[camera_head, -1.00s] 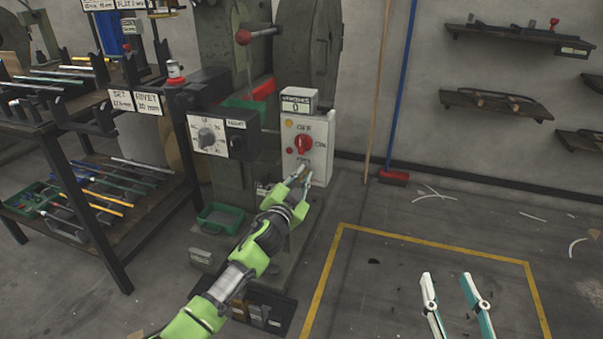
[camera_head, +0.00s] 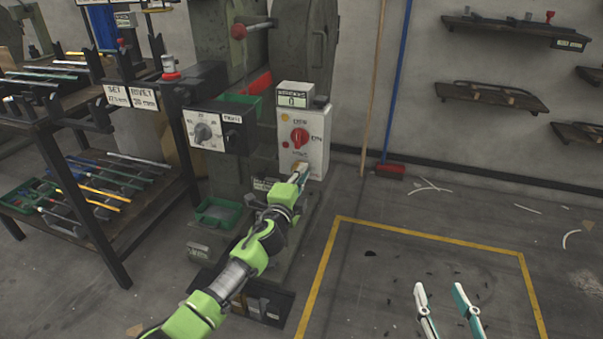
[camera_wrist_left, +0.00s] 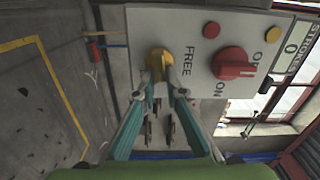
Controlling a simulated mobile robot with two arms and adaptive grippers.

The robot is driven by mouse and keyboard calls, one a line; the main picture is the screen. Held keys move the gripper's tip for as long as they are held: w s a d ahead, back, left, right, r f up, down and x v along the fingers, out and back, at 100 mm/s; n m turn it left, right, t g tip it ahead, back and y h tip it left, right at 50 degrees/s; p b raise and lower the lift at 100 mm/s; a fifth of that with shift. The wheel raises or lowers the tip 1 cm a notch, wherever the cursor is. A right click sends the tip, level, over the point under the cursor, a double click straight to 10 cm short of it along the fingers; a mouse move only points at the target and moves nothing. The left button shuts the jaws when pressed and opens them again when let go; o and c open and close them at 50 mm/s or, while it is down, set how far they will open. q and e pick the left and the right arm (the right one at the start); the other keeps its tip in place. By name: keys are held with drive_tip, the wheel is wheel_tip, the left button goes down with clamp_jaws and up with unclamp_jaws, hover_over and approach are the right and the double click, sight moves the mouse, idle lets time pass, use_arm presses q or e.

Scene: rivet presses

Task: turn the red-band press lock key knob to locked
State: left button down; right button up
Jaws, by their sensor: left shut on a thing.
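The lock key knob, a small brass-yellow knob (camera_wrist_left: 158,60), sits on the white control box (camera_head: 307,145) of the press (camera_head: 228,70), beside the lettering FREE in the left wrist view. My left gripper (camera_wrist_left: 165,88) is shut on this knob, with a teal-and-white finger on either side. In the head view my left gripper (camera_head: 302,168) is at the lower front of the box and hides the knob. The knob's exact pointing direction is hard to tell. My right gripper (camera_head: 443,295) is open and empty over the floor.
A red switch knob (camera_head: 299,137) marked OFF and ON sits above on the same box, with a counter display (camera_head: 294,101) on top. A dial box (camera_head: 217,129) stands to the left, beyond it a rod rack (camera_head: 85,165).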

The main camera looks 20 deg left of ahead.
use_arm(q)
drive_tip(key=shift+f+m, duration=0.15)
drive_tip(key=shift+m, duration=0.45)
drive_tip(key=c, duration=2.1)
unclamp_jaws()
drive_tip(key=shift+s, duration=0.1)
drive_tip(key=s, duration=1.2)
drive_tip(key=shift+a, duration=0.15)
drive_tip(key=shift+w, duration=0.1)
